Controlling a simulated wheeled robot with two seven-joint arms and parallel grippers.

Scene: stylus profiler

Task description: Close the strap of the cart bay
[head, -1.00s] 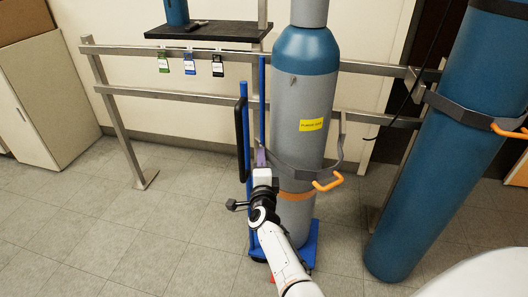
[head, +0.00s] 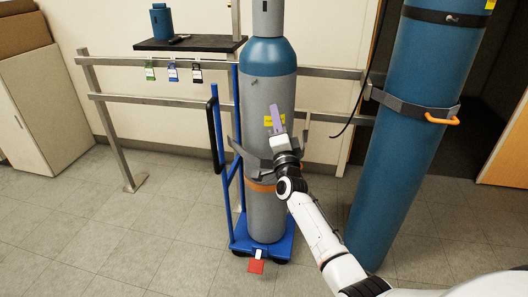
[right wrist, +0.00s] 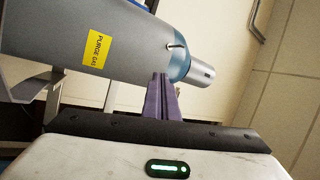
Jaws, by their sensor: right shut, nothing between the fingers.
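The cart bay holds a grey gas cylinder (head: 265,215) with a blue shoulder and a yellow label, upright on a blue cart (head: 240,237). A grey strap (head: 250,160) curves around the cylinder's left front; my gripper and arm cover part of its right side, and its orange handle does not show. A thin grey upright piece (head: 306,130) stands at the cylinder's right. My right gripper (head: 271,110) is in front of the cylinder near the label, its purple fingers shut and empty. The right wrist view shows the fingers (right wrist: 161,95) together below the cylinder (right wrist: 120,45). My left gripper is out of view.
A large blue cylinder (head: 395,180) stands at the right with a dark strap (head: 395,103) and orange handle (head: 441,120) across it. A steel rail (head: 120,100) runs behind. A black shelf (head: 190,44) is above. Floor at the left is free.

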